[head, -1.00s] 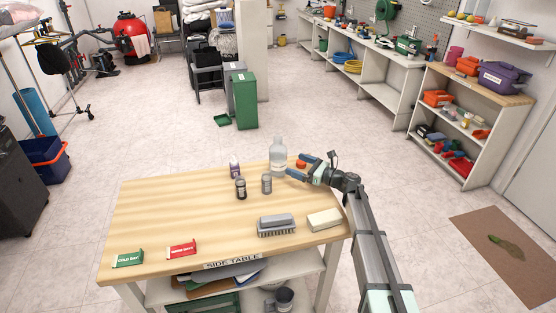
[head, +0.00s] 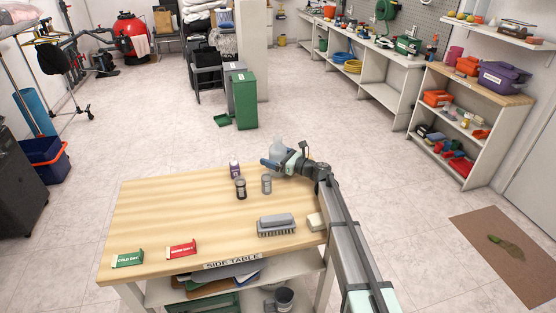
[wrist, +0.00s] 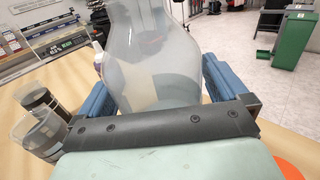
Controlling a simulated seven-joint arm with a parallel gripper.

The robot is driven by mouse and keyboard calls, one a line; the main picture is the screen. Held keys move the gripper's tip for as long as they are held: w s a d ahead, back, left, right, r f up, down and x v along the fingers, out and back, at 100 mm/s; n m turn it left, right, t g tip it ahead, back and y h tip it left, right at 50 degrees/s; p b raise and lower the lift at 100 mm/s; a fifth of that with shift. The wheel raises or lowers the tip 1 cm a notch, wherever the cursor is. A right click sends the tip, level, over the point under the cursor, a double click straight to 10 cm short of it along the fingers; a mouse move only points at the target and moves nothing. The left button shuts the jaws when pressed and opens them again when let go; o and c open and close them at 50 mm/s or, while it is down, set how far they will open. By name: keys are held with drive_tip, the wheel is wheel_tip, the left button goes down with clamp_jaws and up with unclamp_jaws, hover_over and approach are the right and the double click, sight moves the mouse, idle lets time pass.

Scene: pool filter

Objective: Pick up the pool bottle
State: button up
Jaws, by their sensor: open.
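The pool bottle, a large translucent bottle (head: 278,149), stands at the far edge of the side table. In the head view my gripper (head: 275,163) hides its lower part. In the wrist view the bottle (wrist: 160,45) fills the space between the two blue fingers of my open gripper (wrist: 158,92), one finger on each side. I cannot tell whether either finger touches it. The bottle looks upright on the table.
A small bottle (head: 235,169) and two small jars, one dark (head: 241,189) and one grey (head: 266,184), stand left of the gripper. A brush (head: 276,225), a pale block (head: 316,222) and two packets, green (head: 128,260) and red (head: 181,249), lie nearer. The table's left middle (head: 175,210) is clear.

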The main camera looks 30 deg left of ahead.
drive_tip(key=c, duration=1.2)
drive_tip(key=shift+r, duration=5)
